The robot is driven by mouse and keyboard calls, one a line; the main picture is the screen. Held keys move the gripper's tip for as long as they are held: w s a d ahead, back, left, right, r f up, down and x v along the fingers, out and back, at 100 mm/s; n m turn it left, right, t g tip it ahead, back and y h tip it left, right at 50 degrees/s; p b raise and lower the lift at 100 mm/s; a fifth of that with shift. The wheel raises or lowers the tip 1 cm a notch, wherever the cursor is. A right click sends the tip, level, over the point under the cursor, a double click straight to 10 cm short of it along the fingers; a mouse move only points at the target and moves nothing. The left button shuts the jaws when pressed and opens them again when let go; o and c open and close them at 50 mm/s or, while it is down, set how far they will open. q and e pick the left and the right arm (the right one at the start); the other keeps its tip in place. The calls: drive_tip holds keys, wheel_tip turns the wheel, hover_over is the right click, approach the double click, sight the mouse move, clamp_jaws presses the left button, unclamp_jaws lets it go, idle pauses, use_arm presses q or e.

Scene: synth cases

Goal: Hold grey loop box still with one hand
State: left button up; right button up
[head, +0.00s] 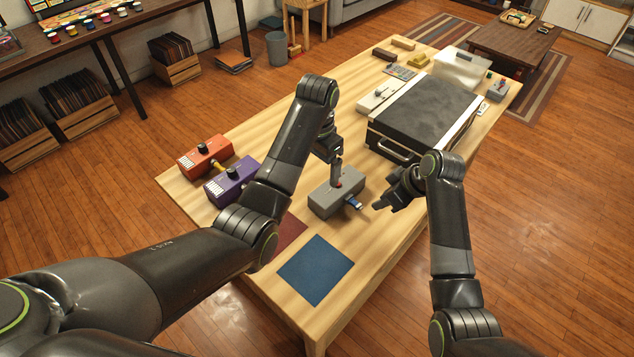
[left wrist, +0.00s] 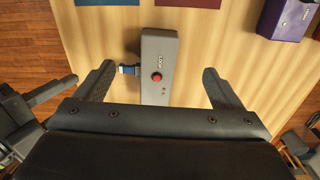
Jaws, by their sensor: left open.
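The grey loop box (head: 332,200) lies on the wooden table, with a red button on top. In the left wrist view the box (left wrist: 158,50) shows its LOOP label and lies between my spread left fingers, with gaps on both sides. My left gripper (head: 336,168) is open above the box. A blue plug-like piece (head: 353,203) sticks out of the box's right side; it also shows in the left wrist view (left wrist: 128,69). My right gripper (head: 384,203) is just right of the blue piece, apart from it; its finger opening is unclear.
Orange (head: 205,157) and purple (head: 231,182) boxes, joined by a yellow piece, stand left. A black case (head: 425,112) stands behind my right gripper. A blue mat (head: 315,269) and a partly hidden dark red mat (head: 287,240) lie in front.

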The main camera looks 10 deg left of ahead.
sight(317, 201)
use_arm(q)
wheel_tip(317, 201, down, 17)
drive_tip(key=shift+r, duration=0.15)
idle(0.4)
drive_tip(key=c, duration=1.2)
use_arm(e)
drive_tip(key=shift+o, duration=0.4)
drive_tip(key=shift+s+a+f+t+y, duration=0.15)
drive_tip(key=shift+f+t+y, duration=0.35)
drive_tip(key=shift+f+y, duration=0.45)
drive_tip(key=shift+m+t+y, duration=0.3)
drive_tip(key=shift+t+y, duration=0.45)
drive_tip(key=shift+t, duration=0.15)
drive_tip(key=shift+s+d+f+x, duration=0.1)
drive_tip(key=shift+d+f+x, duration=0.1)
drive_tip(key=shift+x, duration=1.45)
drive_tip(key=shift+s+d+f+x, duration=0.1)
drive_tip(key=shift+f+x, duration=0.1)
drive_tip(key=shift+x, duration=1.45)
drive_tip(key=shift+s+d+f+x, duration=0.1)
drive_tip(key=shift+f+x, duration=0.1)
drive_tip(key=shift+x, duration=1.45)
clamp_jaws()
